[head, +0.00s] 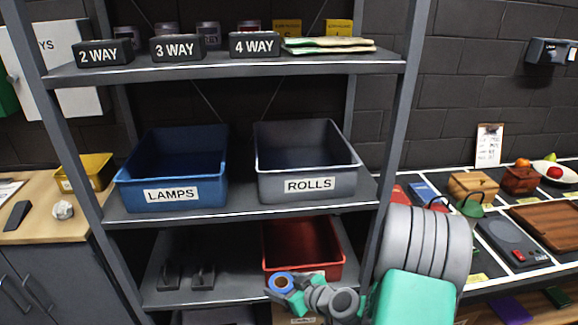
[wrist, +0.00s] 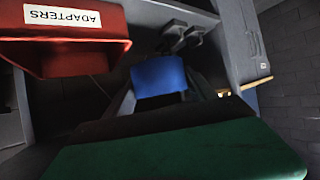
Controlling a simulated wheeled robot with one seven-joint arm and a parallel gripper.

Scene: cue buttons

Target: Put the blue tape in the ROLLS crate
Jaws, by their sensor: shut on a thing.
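The blue tape (head: 281,283) is a small roll held in my gripper (head: 288,290), low in front of the red crate in the head view. It also shows as a blue curved band (wrist: 159,76) between the fingers in the wrist view. My gripper is shut on it. The ROLLS crate (head: 309,184) is grey with a white label and stands on the middle shelf, above and a little right of my gripper. Its visible inside looks empty. My gripper is below and outside it.
The blue LAMPS crate (head: 172,194) stands left of the ROLLS crate. The red crate (wrist: 70,53), labelled ADAPTERS, is on the lower shelf close to my gripper. The middle shelf's front edge (head: 240,213) lies above my gripper. A grey upright (head: 396,110) stands to the right.

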